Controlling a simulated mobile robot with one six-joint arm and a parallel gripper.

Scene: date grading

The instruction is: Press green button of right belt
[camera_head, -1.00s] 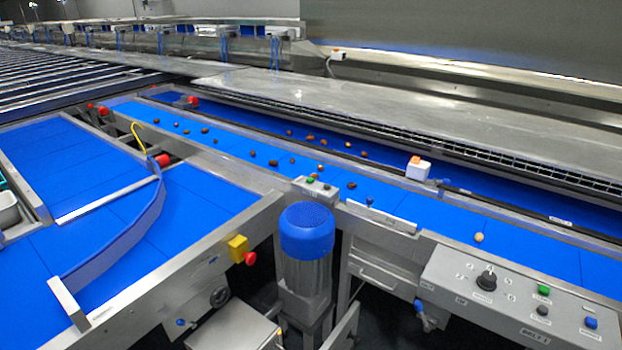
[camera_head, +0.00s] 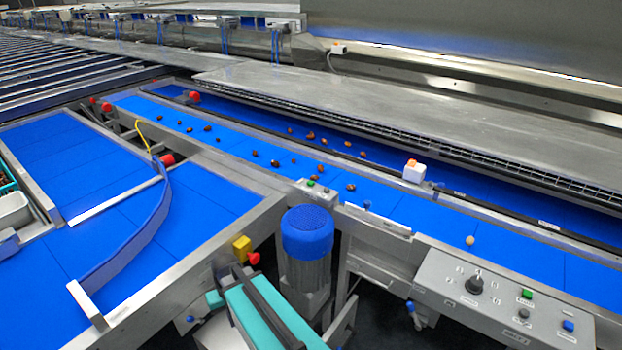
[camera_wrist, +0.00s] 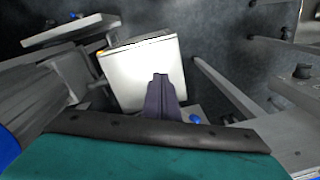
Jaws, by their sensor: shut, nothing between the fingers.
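The right belt (camera_head: 400,208) is a long blue belt carrying several brown dates. A grey control panel (camera_head: 450,287) at its near right side has a green button (camera_head: 527,294), a black knob (camera_head: 474,285), a black button and a blue button (camera_head: 568,325). A small box beside the belt also carries a green button (camera_head: 311,183). In the wrist view my gripper (camera_wrist: 162,88) is shut and empty, seen over a pale metal box (camera_wrist: 140,62). No green button shows in the wrist view. In the head view my teal arm enters at the bottom centre, left of the panel.
A blue-capped motor (camera_head: 307,232) stands between my arm and the panel. A yellow box with a red button (camera_head: 253,258) sits on the left belt's frame. The wide left belt (camera_head: 120,215) has a curved blue guide. A pale item (camera_head: 470,240) lies on the right belt.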

